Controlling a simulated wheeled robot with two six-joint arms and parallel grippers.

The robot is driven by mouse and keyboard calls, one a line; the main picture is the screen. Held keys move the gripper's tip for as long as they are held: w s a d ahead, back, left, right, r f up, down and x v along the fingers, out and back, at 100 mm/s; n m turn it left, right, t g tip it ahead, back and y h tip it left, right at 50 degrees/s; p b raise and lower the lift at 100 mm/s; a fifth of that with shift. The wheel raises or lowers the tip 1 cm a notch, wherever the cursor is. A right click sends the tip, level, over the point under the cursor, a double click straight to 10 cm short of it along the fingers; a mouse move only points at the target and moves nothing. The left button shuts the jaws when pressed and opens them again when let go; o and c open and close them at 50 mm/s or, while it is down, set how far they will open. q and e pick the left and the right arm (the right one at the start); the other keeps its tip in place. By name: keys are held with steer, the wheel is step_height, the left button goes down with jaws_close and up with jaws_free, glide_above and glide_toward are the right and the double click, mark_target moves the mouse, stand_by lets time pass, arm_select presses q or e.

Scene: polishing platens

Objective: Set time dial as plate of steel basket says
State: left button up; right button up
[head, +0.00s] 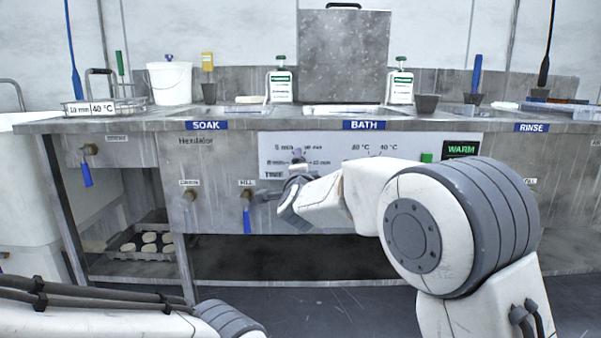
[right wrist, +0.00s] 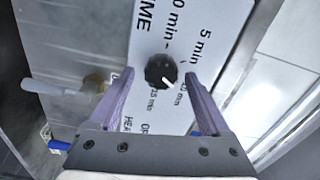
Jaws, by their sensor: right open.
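The steel basket (head: 128,104) stands at the left end of the counter. Its plate (head: 91,108) appears to read 10 min and 40 °C. The time dial (right wrist: 160,71) is a black round knob with a white pointer, on the pale control panel (head: 268,142) under the BATH label. In the right wrist view its pointer slants to the lower right, away from the 10 min mark at upper left. My right gripper (right wrist: 160,78) is open, its fingers on either side of the dial; contact cannot be told. My left gripper is out of view; only my left arm shows, bottom left.
Blue-handled valves (head: 86,172) and (head: 247,218) stick out from the counter front. Temperature marks and a green WARM display (head: 461,149) are at the panel's right. A white bucket (head: 169,83) and bottles stand on the counter. A crate (head: 140,246) sits on the lower shelf.

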steer(key=s+p, duration=0.2)
steer(key=s, duration=0.8)
steer(key=shift+s, duration=0.1)
